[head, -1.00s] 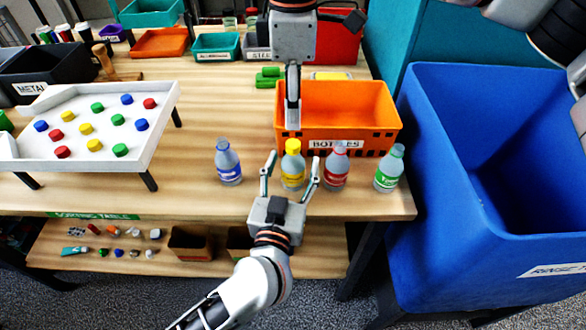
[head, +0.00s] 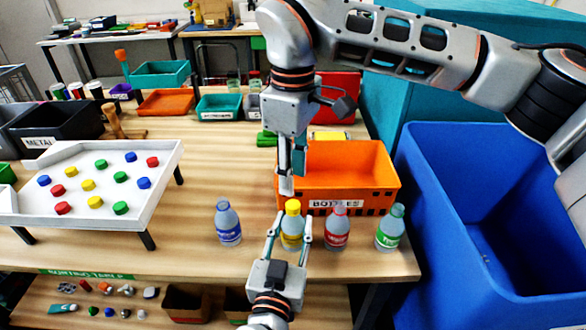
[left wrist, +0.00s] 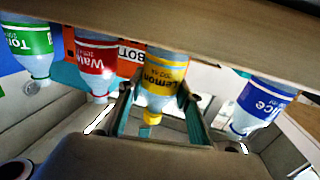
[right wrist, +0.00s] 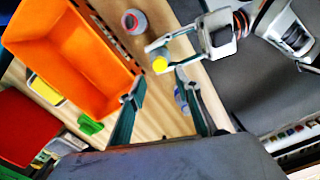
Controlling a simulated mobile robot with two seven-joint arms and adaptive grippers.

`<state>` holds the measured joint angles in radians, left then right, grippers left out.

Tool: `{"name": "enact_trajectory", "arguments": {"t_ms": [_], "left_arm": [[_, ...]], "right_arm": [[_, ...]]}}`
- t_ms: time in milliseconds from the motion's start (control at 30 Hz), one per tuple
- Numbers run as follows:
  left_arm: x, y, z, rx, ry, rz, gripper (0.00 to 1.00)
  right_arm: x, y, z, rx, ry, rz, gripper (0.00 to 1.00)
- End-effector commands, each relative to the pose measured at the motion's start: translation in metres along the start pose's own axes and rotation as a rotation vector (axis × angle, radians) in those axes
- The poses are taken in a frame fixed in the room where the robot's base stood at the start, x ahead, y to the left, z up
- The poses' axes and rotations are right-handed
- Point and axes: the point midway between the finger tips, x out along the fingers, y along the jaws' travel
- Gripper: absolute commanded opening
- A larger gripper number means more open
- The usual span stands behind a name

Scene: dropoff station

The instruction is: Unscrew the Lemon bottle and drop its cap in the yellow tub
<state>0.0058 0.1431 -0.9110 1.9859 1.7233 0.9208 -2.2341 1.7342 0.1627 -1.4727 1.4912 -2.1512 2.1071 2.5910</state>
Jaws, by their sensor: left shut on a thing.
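The Lemon bottle (head: 291,237) stands upright near the table's front edge, with its yellow cap (head: 292,207) on. My left gripper (head: 293,226) is shut on the bottle's body from the front. The left wrist view shows the Lemon label (left wrist: 165,75) between its fingers. My right gripper (head: 289,182) points down just above and behind the cap. In the right wrist view its fingers (right wrist: 158,88) are apart with nothing between them. The yellow tub (head: 330,135) is mostly hidden behind the orange crate; its yellow rim also shows in the right wrist view (right wrist: 47,90).
A blue-labelled bottle (head: 228,225) stands left of the Lemon bottle. Red-labelled (head: 337,228) and green-labelled (head: 390,229) bottles stand to its right. The orange crate (head: 347,205) is close behind. A white tray of caps (head: 150,190) is at left, a large blue bin (head: 425,235) at right.

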Motion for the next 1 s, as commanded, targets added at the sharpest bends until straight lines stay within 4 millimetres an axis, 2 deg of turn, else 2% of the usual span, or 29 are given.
{"name": "enact_trajectory", "arguments": {"t_ms": [200, 400, 600, 867, 900, 1000], "left_arm": [[0.000, 0.000, 0.001, 0.000, -0.001, 0.000, 0.00], [0.000, 0.000, 0.001, 0.000, -0.001, 0.000, 0.00], [0.000, 0.000, 0.001, 0.000, -0.001, 0.000, 0.00], [0.000, 0.000, 0.001, 0.000, -0.001, 0.000, 0.00], [0.000, 0.000, 0.001, 0.000, -0.001, 0.000, 0.00], [0.000, 0.000, 0.001, 0.000, -0.001, 0.000, 0.00]], "right_arm": [[0.034, -0.001, 0.000, -0.002, -0.001, -0.003, 0.33], [0.059, -0.001, 0.000, -0.003, -0.001, -0.002, 0.33], [0.069, 0.000, 0.000, -0.003, 0.000, 0.000, 0.33], [0.070, 0.000, 0.000, -0.003, 0.000, 0.000, 0.33], [0.070, 0.000, 0.000, -0.003, 0.000, 0.000, 0.23], [0.070, 0.000, 0.000, -0.003, 0.000, 0.000, 0.00]]}}
